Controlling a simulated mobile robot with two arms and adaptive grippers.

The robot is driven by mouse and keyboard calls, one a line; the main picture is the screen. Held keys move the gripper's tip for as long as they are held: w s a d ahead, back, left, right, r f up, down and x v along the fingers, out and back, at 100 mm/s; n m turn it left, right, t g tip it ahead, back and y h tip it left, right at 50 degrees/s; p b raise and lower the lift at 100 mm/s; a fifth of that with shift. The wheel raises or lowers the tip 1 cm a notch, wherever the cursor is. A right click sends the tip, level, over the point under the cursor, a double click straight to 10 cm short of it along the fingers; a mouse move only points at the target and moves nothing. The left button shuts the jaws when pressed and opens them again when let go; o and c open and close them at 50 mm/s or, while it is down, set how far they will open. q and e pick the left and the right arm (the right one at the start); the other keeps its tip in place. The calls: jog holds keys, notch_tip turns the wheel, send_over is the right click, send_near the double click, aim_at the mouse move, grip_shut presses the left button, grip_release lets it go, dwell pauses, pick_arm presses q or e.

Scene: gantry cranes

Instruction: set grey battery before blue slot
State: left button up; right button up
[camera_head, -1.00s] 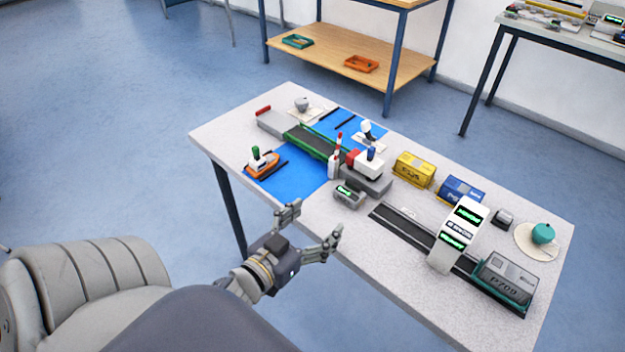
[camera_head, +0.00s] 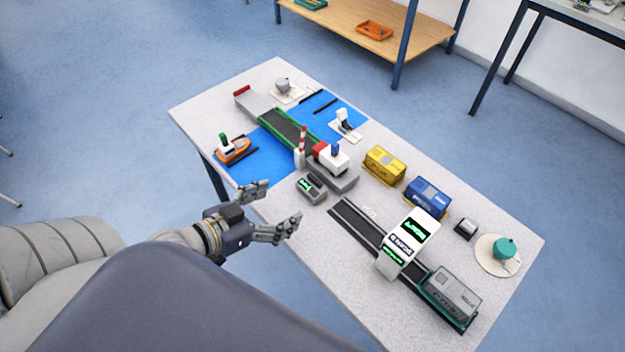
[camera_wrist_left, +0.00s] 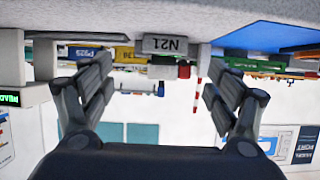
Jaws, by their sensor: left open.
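The grey battery (camera_head: 451,291), a boxy block with lettering on its side, sits in a teal-edged tray at the near right end of the dark track. A blue box (camera_head: 428,196) stands behind the track beside a yellow box; I cannot make out which part is the blue slot. My left gripper (camera_head: 282,201) is open and empty at the table's front edge, well left of the grey battery. In the left wrist view, which is upside down, its open fingers (camera_wrist_left: 158,82) have nothing between them. My right gripper is not in view.
A white arch with green displays (camera_head: 408,243) spans the track (camera_head: 360,223). A small grey device (camera_head: 311,188) lies close to the left gripper. A red-and-white post (camera_head: 301,147) and a bridge model stand left of it. A teal pot (camera_head: 503,248) stands at the right.

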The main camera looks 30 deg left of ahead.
aim_at(309, 187)
pick_arm(q)
jog(key=shift+x, duration=1.95)
jog(key=shift+w+f, duration=0.1)
jog(key=shift+w, duration=0.3)
jog(key=shift+w+f, duration=0.1)
jog(key=shift+w, duration=0.2)
jog(key=shift+w+d, duration=0.1)
jog(key=shift+w, duration=0.25)
jog(key=p+x, duration=0.1)
jog(key=x, duration=0.2)
jog(key=shift+w, duration=0.25)
jog(key=shift+w+f, duration=0.1)
jog(key=shift+w, duration=0.3)
jog(key=c, duration=1.1)
jog(key=shift+c, duration=1.4)
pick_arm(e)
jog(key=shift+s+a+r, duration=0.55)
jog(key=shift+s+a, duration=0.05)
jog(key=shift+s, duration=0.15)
